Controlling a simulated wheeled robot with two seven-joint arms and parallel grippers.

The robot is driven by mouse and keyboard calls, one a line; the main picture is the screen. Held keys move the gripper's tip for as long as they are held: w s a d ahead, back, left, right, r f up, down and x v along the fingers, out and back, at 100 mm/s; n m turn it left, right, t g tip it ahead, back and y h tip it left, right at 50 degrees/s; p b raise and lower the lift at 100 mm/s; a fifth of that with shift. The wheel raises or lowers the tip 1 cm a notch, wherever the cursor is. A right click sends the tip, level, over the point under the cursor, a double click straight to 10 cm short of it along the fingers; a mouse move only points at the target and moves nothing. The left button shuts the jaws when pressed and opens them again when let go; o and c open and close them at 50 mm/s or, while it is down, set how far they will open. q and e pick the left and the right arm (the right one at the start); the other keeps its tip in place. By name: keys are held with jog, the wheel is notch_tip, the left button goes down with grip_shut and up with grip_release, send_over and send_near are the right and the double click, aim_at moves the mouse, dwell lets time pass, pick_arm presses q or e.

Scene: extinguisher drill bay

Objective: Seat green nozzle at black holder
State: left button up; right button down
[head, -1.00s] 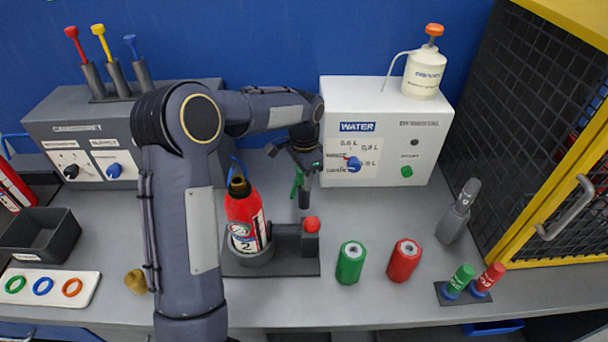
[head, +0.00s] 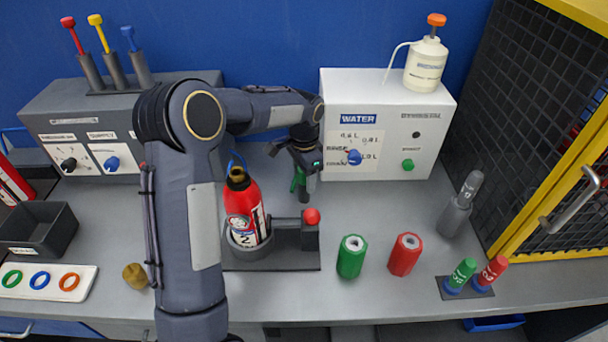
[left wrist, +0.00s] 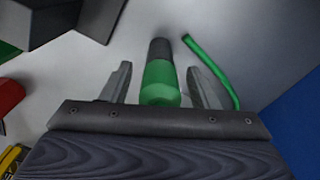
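The green nozzle (left wrist: 161,85) lies between the fingers of my left gripper (left wrist: 156,72) in the left wrist view, with visible gaps on both sides. The gripper looks open. A dark section (left wrist: 160,48) continues from the nozzle's far end; I cannot tell whether it is the black holder or the nozzle's own tip. A green hose (left wrist: 213,68) curves past the right finger. In the head view my left gripper (head: 303,165) is behind the extinguisher stand, with green (head: 298,179) and a dark cylinder (head: 306,190) below it. My right gripper is not in view.
The red extinguisher (head: 243,205) stands in a dark stand (head: 270,264) in front of my gripper. The white water box (head: 388,120) is close behind it. Green (head: 351,257) and red (head: 404,255) cylinders stand to the right. A yellow-framed cage (head: 540,225) bounds the right side.

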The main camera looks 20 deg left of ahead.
pick_arm(q)
notch_tip(320, 180, up, 8)
jog(key=shift+f+b, duration=0.1)
jog(key=shift+b, duration=0.2)
dwell(0.4)
dwell(0.5)
